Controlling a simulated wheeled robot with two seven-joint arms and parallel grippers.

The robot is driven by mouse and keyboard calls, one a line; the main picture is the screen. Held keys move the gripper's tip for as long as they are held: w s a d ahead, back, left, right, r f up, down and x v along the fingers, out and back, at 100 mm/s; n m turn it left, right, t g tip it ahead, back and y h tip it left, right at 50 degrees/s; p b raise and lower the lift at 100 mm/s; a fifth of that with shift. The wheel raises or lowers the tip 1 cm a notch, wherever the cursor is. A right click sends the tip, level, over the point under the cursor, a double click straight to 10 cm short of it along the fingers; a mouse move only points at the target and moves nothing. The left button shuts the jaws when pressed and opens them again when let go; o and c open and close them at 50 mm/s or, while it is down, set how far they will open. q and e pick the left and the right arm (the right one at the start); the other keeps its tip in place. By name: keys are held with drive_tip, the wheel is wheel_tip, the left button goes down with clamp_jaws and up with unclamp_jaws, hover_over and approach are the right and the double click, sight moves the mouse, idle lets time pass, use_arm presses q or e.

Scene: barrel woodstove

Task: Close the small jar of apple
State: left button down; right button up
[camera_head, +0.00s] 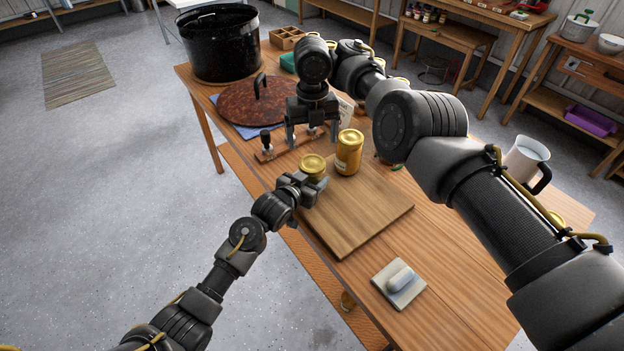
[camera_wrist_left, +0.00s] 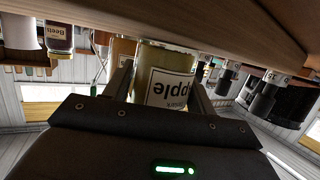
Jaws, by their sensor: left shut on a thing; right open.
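The small jar of apple (camera_wrist_left: 165,85) shows between my left gripper's fingers in the left wrist view, its "Apple" label upside down there. I cannot tell whether that top is a lid. My left gripper (camera_head: 311,181) is shut on this jar from the front left. My right gripper (camera_head: 313,134) points down, open, behind the jar, over a low wooden rack (camera_head: 269,154). I see nothing held in it.
A taller golden jar (camera_head: 348,152) stands just right of the held jar. A round rusty lid (camera_head: 256,100) and a big black pot (camera_head: 220,45) are farther back. A white pitcher (camera_head: 525,160) stands right, a small dish (camera_head: 399,284) in front. The board's middle is clear.

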sight(312, 163)
drive_tip(key=shift+f, duration=0.1)
drive_tip(key=shift+f, duration=3.9)
drive_tip(key=c, duration=1)
drive_tip(key=m, duration=1.6)
